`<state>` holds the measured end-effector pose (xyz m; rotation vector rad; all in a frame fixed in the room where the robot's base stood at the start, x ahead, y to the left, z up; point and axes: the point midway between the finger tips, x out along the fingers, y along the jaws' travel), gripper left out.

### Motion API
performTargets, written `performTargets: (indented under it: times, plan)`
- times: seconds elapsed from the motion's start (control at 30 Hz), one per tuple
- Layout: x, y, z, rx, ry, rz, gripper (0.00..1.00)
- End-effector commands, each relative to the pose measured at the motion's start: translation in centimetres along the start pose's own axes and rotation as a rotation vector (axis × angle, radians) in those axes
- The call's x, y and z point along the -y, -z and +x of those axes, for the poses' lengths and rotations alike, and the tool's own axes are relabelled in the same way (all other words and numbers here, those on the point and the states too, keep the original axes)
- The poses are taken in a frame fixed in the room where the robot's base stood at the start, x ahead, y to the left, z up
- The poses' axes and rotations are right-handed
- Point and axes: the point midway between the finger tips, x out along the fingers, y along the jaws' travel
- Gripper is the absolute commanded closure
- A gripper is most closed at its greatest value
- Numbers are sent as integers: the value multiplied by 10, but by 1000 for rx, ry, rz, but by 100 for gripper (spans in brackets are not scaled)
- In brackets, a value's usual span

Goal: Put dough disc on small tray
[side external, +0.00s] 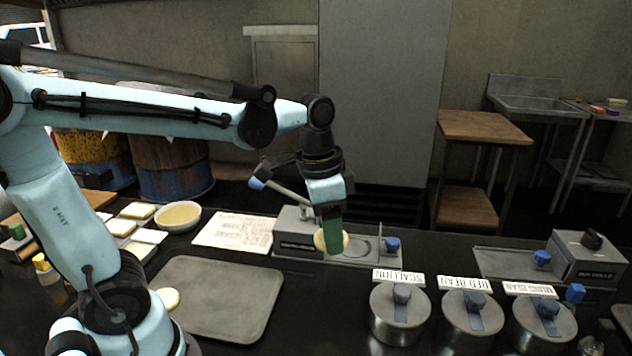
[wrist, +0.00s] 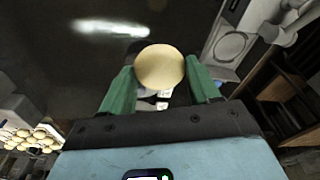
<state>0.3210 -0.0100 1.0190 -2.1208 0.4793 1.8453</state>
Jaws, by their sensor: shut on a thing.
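A pale round dough disc (side external: 320,241) is held between the green fingers of my gripper (side external: 333,238), above the front of the grey metal press (side external: 297,243). In the wrist view the dough disc (wrist: 160,67) sits between both fingertips of my gripper (wrist: 160,85), over a dark surface. A flat grey tray (side external: 205,308) lies on the counter to the left of my gripper. I cannot tell whether it is the small tray. Another pale round piece (side external: 168,299) shows at its left edge, partly beside my arm.
Three lidded metal pots (side external: 398,312) with label cards stand at the front right. A second press (side external: 585,262) stands farther right. A bowl (side external: 178,217), white squares (side external: 137,211) and a printed sheet (side external: 235,231) lie at the back left. Most of the grey tray is bare.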

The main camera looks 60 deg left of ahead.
Motion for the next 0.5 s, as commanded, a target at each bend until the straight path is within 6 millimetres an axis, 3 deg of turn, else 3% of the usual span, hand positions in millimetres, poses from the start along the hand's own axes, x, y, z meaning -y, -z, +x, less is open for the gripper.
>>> performTargets:
  times: [0.23,0.5]
  plan:
    - [-20,-50,-2,-1,25,-164,73]
    - [-36,-96,9,-5,50,-335,73]
